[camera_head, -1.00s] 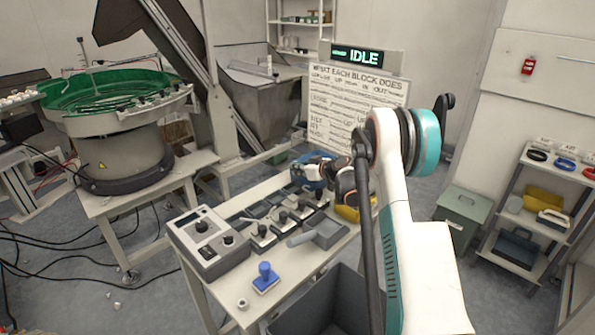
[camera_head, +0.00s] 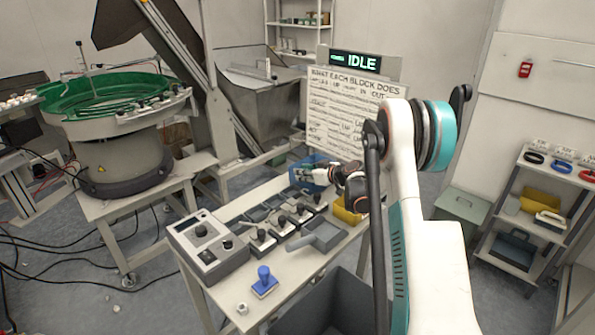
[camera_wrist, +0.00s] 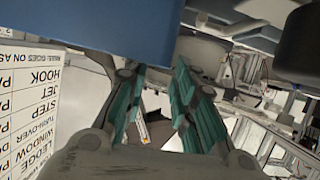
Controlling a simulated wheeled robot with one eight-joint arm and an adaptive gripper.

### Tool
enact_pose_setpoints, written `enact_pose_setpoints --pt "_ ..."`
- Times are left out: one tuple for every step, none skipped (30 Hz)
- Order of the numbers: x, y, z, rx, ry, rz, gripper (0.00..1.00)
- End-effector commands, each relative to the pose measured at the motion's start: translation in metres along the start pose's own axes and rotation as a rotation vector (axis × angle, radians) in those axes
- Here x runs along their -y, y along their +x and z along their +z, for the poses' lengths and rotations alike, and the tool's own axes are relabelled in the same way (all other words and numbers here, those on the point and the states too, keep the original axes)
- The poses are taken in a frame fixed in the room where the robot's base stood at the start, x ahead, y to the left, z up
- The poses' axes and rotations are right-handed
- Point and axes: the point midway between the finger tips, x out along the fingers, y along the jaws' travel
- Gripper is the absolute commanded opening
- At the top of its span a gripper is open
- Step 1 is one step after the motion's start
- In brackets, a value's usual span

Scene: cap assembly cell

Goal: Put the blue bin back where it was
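The blue bin (camera_head: 306,178) stands at the far end of the work table (camera_head: 268,208), in front of the lettered board. My gripper (camera_head: 318,173) is at the bin's near right side and covers part of it. In the wrist view the bin (camera_wrist: 100,22) fills the top left, just beyond the fingertips. My gripper's teal fingers (camera_wrist: 158,75) stand apart there, with background showing between them. I cannot tell whether a fingertip touches the bin.
Control blocks and a blue-handled stamp (camera_head: 264,284) lie nearer. A large grey bin (camera_head: 335,300) stands in front. The shelf rack (camera_head: 525,225) at right holds several bins. The board (camera_head: 350,108) stands behind.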

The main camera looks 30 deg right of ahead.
Motion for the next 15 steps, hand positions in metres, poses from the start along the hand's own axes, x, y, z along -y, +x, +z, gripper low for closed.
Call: enact_pose_setpoints --pt "-0.001 -0.013 -0.003 0.000 0.002 0.002 0.25" --pt "0.000 -0.020 -0.003 0.000 0.002 0.002 0.25" --pt "-0.001 -0.028 -0.003 0.000 0.002 0.002 0.25" --pt "-0.001 -0.034 -0.003 0.000 0.002 0.002 0.25" --pt "-0.001 -0.039 -0.003 0.000 0.001 0.002 0.25" --pt "0.000 -0.045 -0.002 0.000 0.000 0.002 0.25" --pt "0.000 -0.050 -0.002 0.000 0.000 0.002 0.25" --pt "-0.001 -0.054 -0.002 0.000 0.001 0.002 0.25" --pt "-0.001 -0.059 -0.002 0.000 0.001 0.001 0.25" --pt "0.000 -0.062 -0.002 0.000 0.001 0.001 0.25" --pt "0.000 -0.065 -0.001 0.000 0.001 0.000 0.25" --pt "0.000 -0.067 -0.001 0.000 0.001 0.000 0.25" --pt "0.000 -0.069 -0.001 0.000 0.001 0.000 0.25" --pt "0.000 -0.070 -0.001 0.000 0.001 0.000 0.25" --pt "0.000 -0.071 -0.001 0.000 0.001 0.000 0.25"
